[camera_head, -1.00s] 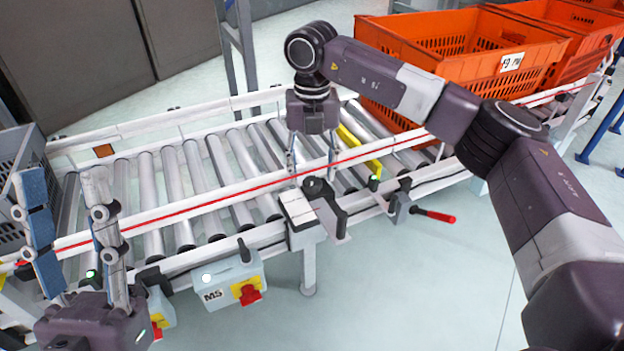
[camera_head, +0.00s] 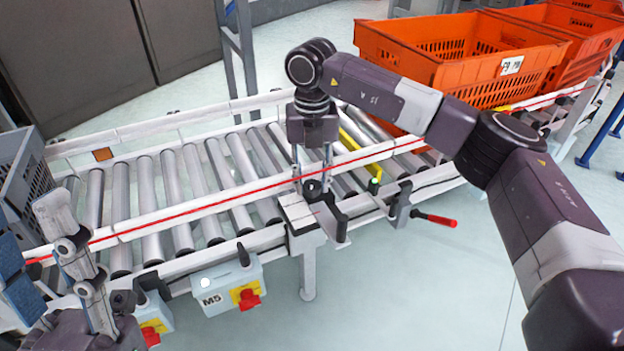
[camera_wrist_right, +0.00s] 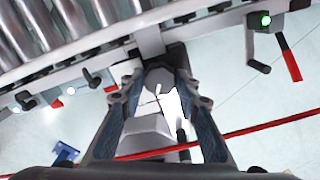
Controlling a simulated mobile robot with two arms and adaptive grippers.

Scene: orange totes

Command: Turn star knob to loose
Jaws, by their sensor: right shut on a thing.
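The star knob (camera_head: 312,188) is a small black knob on top of a light bracket (camera_head: 297,212) at the conveyor's near rail. My right gripper (camera_head: 312,178) points down with its fingers on either side of the knob and is shut on it. In the right wrist view the knob (camera_wrist_right: 158,76) shows between the two fingertips (camera_wrist_right: 158,88), partly hidden. The knob's turn angle cannot be read. My left gripper (camera_head: 28,228) is at the lower left, fingers apart and empty, partly cut off by the frame.
The roller conveyor (camera_head: 205,190) runs behind the rail with the red line. A red-handled lever (camera_head: 434,218) and a yellow bar (camera_head: 362,150) are right of the knob. The M5 switch box (camera_head: 225,288) hangs to the left. Orange totes (camera_head: 450,55) stand at the back right.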

